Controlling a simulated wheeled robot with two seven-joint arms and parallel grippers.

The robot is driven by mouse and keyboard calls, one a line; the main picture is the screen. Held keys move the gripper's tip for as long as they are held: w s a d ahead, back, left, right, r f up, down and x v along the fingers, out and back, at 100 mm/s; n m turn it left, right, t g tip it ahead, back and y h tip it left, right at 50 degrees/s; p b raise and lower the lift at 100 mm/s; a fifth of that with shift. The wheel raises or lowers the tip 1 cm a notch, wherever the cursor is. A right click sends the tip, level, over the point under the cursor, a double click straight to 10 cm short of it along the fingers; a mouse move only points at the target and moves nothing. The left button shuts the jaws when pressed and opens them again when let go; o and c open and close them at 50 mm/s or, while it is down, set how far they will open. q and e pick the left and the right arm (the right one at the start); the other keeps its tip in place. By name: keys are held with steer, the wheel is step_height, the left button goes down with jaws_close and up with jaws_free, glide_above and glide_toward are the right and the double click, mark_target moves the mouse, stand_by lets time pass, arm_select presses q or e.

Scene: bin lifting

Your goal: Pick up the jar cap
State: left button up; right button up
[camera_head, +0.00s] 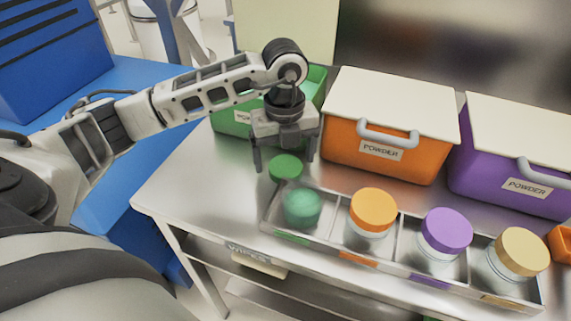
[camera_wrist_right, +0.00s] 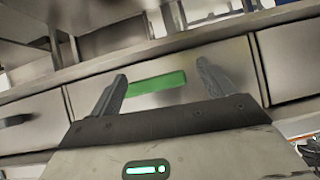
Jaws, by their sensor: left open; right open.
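The green jar cap (camera_head: 286,168) lies on the steel table, just behind the tray's green compartment. My left gripper (camera_head: 284,165) points down over the cap with its two fingers apart on either side of it. I cannot tell whether they touch it. An uncapped jar with green contents (camera_head: 302,208) stands in the leftmost tray compartment. My right gripper (camera_wrist_right: 160,85) is open and empty in the right wrist view, facing drawer-like panels with a green label (camera_wrist_right: 157,84).
The metal tray (camera_head: 269,218) also holds jars with orange (camera_head: 373,208), purple (camera_head: 447,230) and tan caps (camera_head: 522,251). Behind stand a green bin (camera_head: 232,122), an orange bin (camera_head: 385,150) and a purple bin (camera_head: 510,180). Bare table (camera_head: 195,185) lies left of the cap.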

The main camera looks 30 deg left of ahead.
arm_select(q)
steer(key=shift+f, duration=0.6)
steer(key=c, duration=1)
steer(key=shift+c, duration=0.2)
steer(key=shift+r, duration=0.15)
